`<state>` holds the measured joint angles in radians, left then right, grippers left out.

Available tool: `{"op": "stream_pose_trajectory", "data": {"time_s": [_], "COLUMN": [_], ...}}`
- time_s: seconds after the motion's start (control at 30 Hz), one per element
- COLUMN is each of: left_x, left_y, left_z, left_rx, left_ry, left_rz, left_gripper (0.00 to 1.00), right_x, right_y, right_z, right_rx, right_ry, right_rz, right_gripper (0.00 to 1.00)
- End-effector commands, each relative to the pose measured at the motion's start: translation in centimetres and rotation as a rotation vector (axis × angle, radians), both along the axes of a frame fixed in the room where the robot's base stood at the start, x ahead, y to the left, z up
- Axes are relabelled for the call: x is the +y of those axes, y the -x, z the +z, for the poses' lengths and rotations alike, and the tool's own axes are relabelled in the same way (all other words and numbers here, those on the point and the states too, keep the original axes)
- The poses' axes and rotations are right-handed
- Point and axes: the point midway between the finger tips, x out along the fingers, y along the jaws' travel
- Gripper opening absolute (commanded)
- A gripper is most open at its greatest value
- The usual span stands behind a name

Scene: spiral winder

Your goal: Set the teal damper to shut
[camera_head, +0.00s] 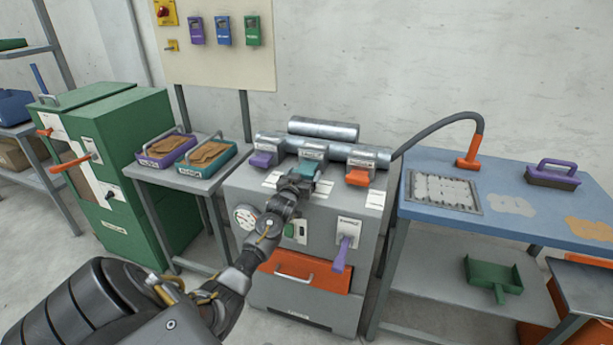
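The teal damper (311,169) is the middle one of three levers in a row on top of the grey machine (247,184). Its neighbours are a purple lever (263,159) to the left and an orange lever (358,178) to the right. My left gripper (298,182) reaches up from the lower left, and its tip is at the teal lever's front. The gripper and wrist hide part of the teal lever. I cannot tell whether the fingers touch it or are closed. My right gripper is not in view.
A purple handle (342,253) and an orange drawer (305,271) are on the machine's front. Left is a small table (190,181) with two trays. Right is a blue bench (430,215) with a hose nozzle (468,160) and a purple-handled brush (553,175).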

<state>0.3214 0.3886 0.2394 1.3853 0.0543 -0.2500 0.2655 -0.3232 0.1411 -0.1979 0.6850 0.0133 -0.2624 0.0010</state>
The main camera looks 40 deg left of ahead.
Motion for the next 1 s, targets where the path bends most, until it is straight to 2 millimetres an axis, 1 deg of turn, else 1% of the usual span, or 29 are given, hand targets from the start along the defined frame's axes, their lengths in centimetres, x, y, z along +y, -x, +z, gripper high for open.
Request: {"op": "stream_pose_trajectory", "data": {"time_s": [0.03,0.1,0.3,0.47,0.57,0.8,0.9,1.0], "left_x": [0.0,0.0,-0.1,-0.4,-1.0,-2.9,-3.6,-4.1], "left_y": [0.0,0.0,-0.1,0.5,1.8,6.2,7.7,8.8], "left_z": [0.0,0.0,0.0,0.0,-0.1,-0.1,-0.1,0.0], "left_rx": [0.000,0.000,-0.001,0.000,0.000,0.000,0.000,-0.001], "left_ry": [0.000,0.000,0.000,-0.001,-0.001,-0.001,0.000,0.000], "left_rz": [0.000,-0.001,-0.002,-0.003,-0.003,-0.003,-0.002,-0.003], "left_gripper": [0.88,0.95,0.95,0.95,0.95,0.95,0.95,0.95], "right_x": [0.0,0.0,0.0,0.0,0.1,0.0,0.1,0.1], "right_y": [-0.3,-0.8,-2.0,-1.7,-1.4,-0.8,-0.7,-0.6], "right_z": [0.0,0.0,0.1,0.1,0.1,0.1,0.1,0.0], "right_rx": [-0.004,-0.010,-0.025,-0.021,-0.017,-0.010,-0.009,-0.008], "right_ry": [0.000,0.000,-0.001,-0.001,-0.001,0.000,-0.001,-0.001], "right_rz": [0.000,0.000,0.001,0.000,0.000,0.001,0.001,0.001], "right_gripper": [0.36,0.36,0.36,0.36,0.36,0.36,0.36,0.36]}}
